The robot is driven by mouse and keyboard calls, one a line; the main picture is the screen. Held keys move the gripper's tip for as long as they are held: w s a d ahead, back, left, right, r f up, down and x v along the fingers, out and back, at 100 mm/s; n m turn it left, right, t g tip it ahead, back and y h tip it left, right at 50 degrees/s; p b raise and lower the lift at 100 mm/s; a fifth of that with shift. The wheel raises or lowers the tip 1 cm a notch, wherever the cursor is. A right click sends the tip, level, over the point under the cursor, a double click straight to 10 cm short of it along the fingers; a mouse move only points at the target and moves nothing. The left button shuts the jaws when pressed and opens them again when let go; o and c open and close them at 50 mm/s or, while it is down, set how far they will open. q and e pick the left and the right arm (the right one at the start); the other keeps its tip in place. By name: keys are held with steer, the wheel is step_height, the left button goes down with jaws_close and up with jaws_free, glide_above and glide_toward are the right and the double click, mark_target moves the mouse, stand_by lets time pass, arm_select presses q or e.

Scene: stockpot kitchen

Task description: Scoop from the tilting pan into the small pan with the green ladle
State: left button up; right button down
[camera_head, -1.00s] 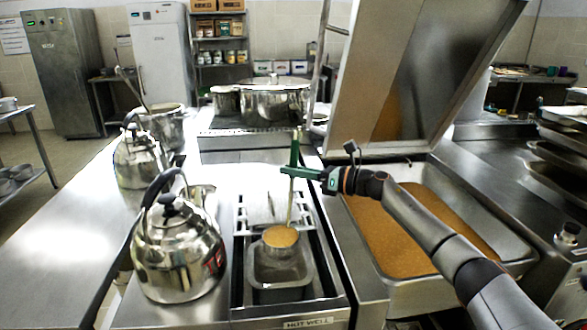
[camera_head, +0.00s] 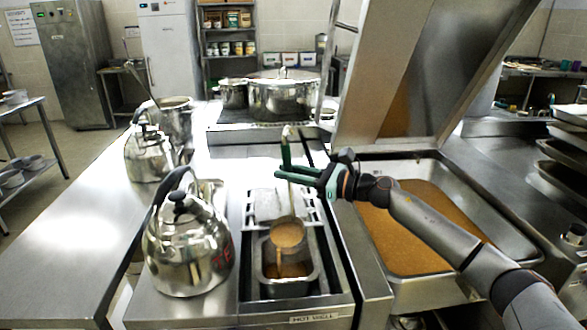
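The green-handled ladle (camera_head: 287,234) is in my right gripper (camera_head: 291,174), which is shut on its handle. The ladle bowl holds brown liquid and is above the small pan (camera_head: 288,290) in the hot well. A brown stream runs from the bowl into the small pan, and brown liquid shows inside it. The tilting pan (camera_head: 508,232) stands at the right with its lid raised and holds brown liquid. My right arm reaches across it. My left gripper is not in view.
A large kettle (camera_head: 188,250) stands just left of the hot well, with a smaller kettle (camera_head: 147,158) behind it. A big lidded stockpot (camera_head: 284,97) stands at the back. The counter at the left (camera_head: 75,235) is clear.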

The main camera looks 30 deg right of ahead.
steer(key=shift+s+a+r+n, duration=0.25)
steer(key=shift+a+r+n, duration=0.05)
steer(key=shift+a+r, duration=0.1)
steer(key=s+a+f+n+p, duration=0.1)
steer(key=s+a+f+n, duration=0.5)
steer(key=a+f+n, duration=0.1)
steer(key=s+a+f+n+p, duration=0.1)
steer(key=s+a+f+n, duration=0.5)
steer(key=a, duration=0.5)
steer(key=shift+f+n+p, duration=0.35)
steer(key=shift+f+n, duration=0.9)
steer(key=shift+n, duration=0.55)
steer(key=shift+s, duration=0.1)
steer(key=shift+r, duration=0.1)
stand_by(1.6)
